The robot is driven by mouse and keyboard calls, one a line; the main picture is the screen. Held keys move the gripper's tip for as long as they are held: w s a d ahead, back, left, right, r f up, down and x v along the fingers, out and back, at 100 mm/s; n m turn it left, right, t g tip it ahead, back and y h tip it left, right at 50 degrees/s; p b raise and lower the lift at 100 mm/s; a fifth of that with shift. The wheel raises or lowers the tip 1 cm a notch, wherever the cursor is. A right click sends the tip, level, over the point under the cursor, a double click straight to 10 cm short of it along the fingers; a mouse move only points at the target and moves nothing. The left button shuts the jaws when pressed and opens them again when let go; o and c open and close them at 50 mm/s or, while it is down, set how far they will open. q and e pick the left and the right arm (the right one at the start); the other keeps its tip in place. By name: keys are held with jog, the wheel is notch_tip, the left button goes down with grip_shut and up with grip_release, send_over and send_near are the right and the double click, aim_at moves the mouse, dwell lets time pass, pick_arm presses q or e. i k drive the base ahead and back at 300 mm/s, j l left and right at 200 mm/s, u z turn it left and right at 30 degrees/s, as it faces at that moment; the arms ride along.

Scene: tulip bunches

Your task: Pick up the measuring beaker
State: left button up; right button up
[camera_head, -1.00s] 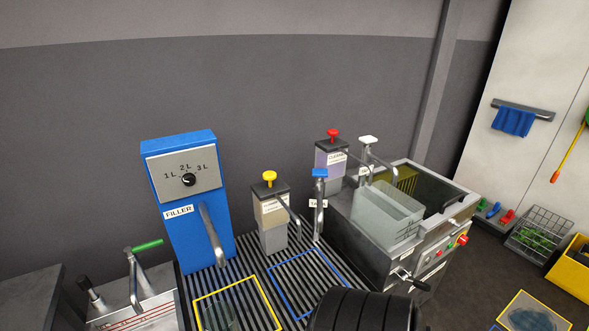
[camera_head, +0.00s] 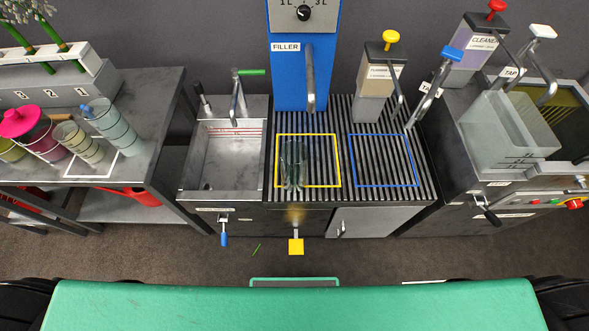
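A clear beaker with ring marks and a blue piece at its rim (camera_head: 112,128) stands at the right end of the left bench. It looks like the measuring beaker, though its marks are too small to read. A smaller clear cup with pale yellowish contents (camera_head: 80,143) stands just left of it. A clear glass vessel (camera_head: 293,165) stands on the slatted grate inside the yellow outline. Neither gripper is in view. Only dark parts, probably of my arms, show at the bottom left and right edges.
A pink-lidded container (camera_head: 38,135) stands left of the cups. A white-outlined square (camera_head: 92,170) marks the left bench (camera_head: 150,160). A sink (camera_head: 225,160), blue filler (camera_head: 300,75) and dispensers stand to the right. The blue outline (camera_head: 383,183) is empty. A green surface fills the bottom edge.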

aim_at(67, 134)
jog(key=u, duration=1.7)
